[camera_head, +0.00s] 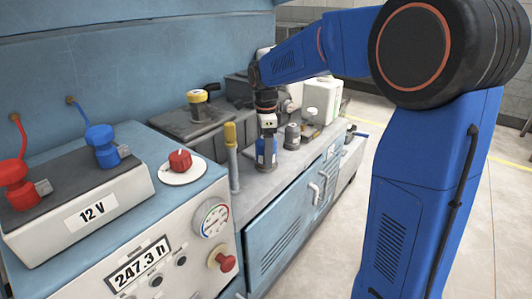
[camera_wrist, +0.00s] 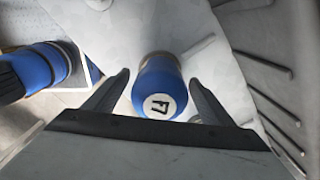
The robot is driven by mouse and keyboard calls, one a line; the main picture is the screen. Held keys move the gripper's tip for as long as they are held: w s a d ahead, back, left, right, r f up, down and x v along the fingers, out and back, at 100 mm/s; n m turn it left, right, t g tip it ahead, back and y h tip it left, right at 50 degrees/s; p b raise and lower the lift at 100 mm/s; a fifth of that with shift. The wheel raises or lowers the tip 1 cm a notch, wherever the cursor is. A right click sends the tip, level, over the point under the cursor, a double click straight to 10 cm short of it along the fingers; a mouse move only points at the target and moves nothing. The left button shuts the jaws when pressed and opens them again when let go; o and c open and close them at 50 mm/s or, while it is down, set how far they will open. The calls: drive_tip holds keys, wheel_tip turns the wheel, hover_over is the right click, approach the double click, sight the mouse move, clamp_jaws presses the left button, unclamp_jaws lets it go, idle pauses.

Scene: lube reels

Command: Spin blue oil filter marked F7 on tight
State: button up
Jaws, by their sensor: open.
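The blue oil filter marked F7 (camera_wrist: 160,88) shows from its end in the wrist view, with a white round label. It lies between the two fingers of my gripper (camera_wrist: 158,78), which stand apart on either side of it with visible gaps. In the head view my gripper (camera_head: 267,130) points down over the blue filter (camera_head: 266,152), which is upright above the grey worktop on a darker base. What the filter's lower end sits on is hard to make out.
A yellow-topped post (camera_head: 231,150) stands close left of the filter. Several small parts (camera_head: 293,136) and a pale jug (camera_head: 321,100) stand to its right and behind. The floor at right is clear.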

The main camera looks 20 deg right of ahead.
drive_tip(key=shift+f, duration=0.4)
drive_tip(key=c, duration=1.4)
drive_tip(key=shift+m, duration=2.6)
drive_tip(key=m, duration=0.5)
drive_tip(key=o, duration=1.4)
drive_tip(key=shift+c, duration=0.2)
